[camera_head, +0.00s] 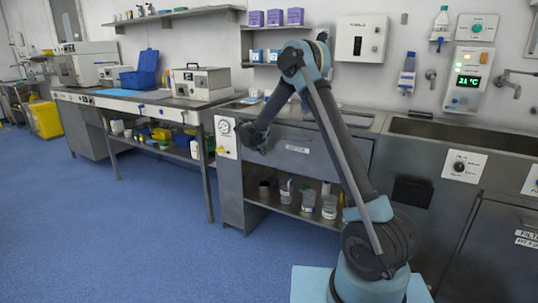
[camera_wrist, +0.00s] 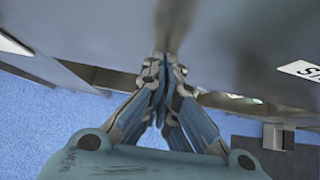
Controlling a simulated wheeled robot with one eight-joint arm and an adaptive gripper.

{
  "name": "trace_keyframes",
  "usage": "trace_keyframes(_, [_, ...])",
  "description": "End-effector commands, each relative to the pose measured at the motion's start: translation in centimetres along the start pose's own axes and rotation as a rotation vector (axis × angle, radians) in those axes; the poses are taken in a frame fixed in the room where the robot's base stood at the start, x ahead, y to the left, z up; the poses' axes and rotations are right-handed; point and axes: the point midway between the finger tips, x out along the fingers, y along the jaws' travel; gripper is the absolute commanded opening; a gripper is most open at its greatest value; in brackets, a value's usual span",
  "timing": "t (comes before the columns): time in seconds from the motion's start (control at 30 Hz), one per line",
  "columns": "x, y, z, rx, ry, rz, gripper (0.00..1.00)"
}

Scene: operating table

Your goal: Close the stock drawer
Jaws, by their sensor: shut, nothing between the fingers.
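The stock drawer (camera_head: 335,160) is a wide grey metal front with a small white label, in the steel cabinet right of centre in the head view. How far it stands out is hard to tell there. My gripper (camera_head: 250,138) is at the left part of this front, partly hidden by my own arm. In the wrist view my gripper (camera_wrist: 166,62) is shut and empty, with its fingertips against or very close to a smooth grey metal face (camera_wrist: 225,45). A cut-off white label (camera_wrist: 303,70) shows on that face at the right.
Below the drawer is an open shelf with several jars (camera_head: 308,203). A gauge panel (camera_head: 225,137) is on the cabinet's left side. A bench (camera_head: 150,97) stands further left and a steel sink unit (camera_head: 430,145) to the right. The blue floor (camera_head: 130,240) in front is clear.

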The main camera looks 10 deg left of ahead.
Motion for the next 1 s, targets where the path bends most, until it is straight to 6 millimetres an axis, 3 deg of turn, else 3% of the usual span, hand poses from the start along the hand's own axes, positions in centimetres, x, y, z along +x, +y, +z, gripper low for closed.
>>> trace_keyframes(0.67, [-0.2,0.9,-0.1,-0.007,-0.006,0.008,0.00])
trace_keyframes(0.93, [-1.9,0.6,-2.0,-0.002,0.000,0.003,0.00])
trace_keyframes(1.0, [-3.3,0.3,-1.8,0.000,0.001,0.000,0.00])
